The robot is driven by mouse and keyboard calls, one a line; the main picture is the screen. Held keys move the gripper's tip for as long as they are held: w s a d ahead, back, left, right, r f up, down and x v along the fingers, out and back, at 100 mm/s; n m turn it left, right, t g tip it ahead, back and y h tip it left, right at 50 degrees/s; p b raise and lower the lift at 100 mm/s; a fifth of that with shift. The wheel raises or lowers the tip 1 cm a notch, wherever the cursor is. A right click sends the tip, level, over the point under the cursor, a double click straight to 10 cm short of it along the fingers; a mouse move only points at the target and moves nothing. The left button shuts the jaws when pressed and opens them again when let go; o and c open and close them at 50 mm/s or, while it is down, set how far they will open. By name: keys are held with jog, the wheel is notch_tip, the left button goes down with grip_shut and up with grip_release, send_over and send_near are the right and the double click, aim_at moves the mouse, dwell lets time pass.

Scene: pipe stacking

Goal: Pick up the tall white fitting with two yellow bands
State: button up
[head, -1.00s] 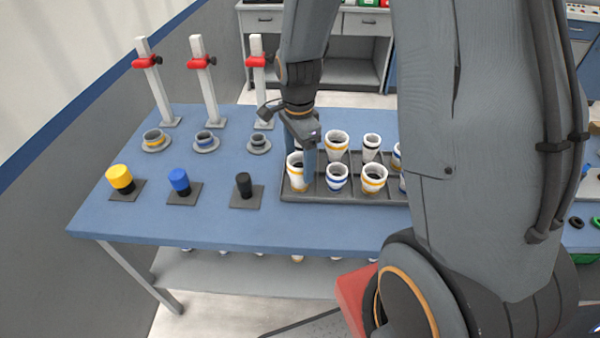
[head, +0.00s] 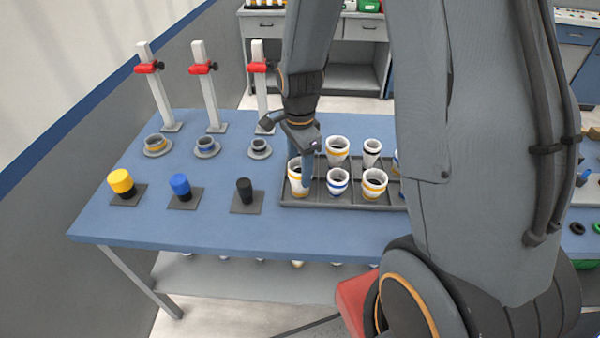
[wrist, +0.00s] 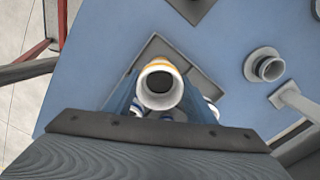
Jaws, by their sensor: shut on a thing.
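The tall white fitting with two yellow bands (head: 295,180) is at the front left corner of the dark tray (head: 330,204). My gripper (head: 307,165) reaches down from above and is shut on this fitting, with a finger visible along its right side. In the wrist view the fitting (wrist: 160,88) shows its open white rim and dark bore between my blue fingers. The fitting looks upright. I cannot tell whether its base touches the tray.
Close by in the tray stand a blue-banded cup (head: 338,182), a yellow-banded cup (head: 374,184) and more fittings behind. Yellow (head: 121,182), blue (head: 180,184) and black (head: 244,190) capped pieces stand left. Three posts with red clamps (head: 203,69) rise at the back.

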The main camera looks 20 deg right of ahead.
aim_at(300, 173)
notch_tip(300, 173, up, 10)
jog(key=b, duration=0.2)
dwell(0.3)
dwell(0.4)
